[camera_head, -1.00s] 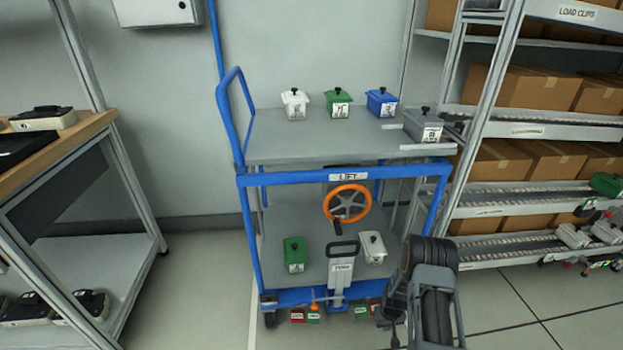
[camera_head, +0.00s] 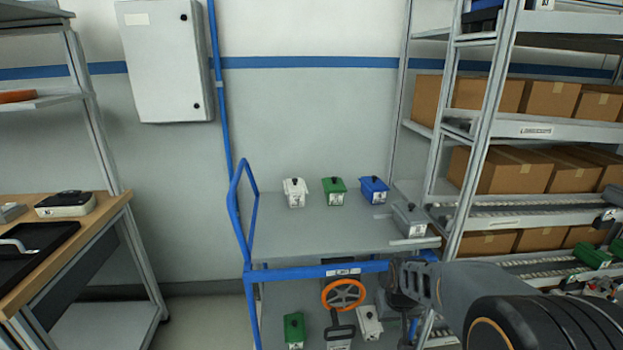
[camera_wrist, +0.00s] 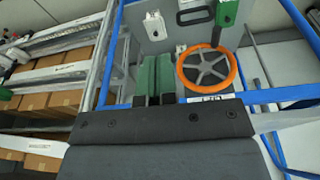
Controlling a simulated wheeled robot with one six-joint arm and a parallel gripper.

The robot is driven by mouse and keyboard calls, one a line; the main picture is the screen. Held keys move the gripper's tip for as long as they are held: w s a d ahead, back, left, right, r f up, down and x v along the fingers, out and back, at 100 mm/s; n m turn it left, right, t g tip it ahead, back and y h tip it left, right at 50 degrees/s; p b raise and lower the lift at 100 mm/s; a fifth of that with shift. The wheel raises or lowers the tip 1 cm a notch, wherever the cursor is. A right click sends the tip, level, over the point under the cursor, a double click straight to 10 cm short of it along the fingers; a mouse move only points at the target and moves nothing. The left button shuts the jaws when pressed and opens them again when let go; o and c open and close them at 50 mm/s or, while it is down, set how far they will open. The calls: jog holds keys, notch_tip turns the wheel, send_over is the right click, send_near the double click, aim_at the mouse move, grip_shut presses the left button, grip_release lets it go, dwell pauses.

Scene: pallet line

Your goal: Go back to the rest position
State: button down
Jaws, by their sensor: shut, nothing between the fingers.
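My gripper (camera_wrist: 155,84) shows in the wrist view with its two fingers side by side, shut and empty. In the head view my arm reaches in from the lower right, and its dark end is in front of the right side of the blue-framed lift cart (camera_head: 310,271). The finger tips cannot be made out there. The cart's orange handwheel (camera_head: 343,294) is just left of the arm, and it also shows right of the fingers in the wrist view (camera_wrist: 206,70).
The cart's top shelf (camera_head: 300,235) holds white, green, blue and grey lidded bins; its lower shelf holds a green and a white one. A carton rack (camera_head: 470,165) stands close on the right, a wooden bench (camera_head: 100,222) on the left. A wall cabinet (camera_head: 165,60) hangs behind.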

jog(key=s+a+r+p, duration=0.1)
jog(key=s+r+p, duration=0.3)
jog(key=r, duration=0.6)
jog(key=s+a+r+t+p, duration=0.1)
jog(key=s+r+p, duration=0.3)
jog(key=s+r, duration=0.5)
jog(key=shift+s+a+r+m+p, duration=0.2)
jog(key=shift+a+r+m+p, duration=0.1)
jog(key=shift+a+r+p, duration=0.2)
jog(key=shift+a+f, duration=0.1)
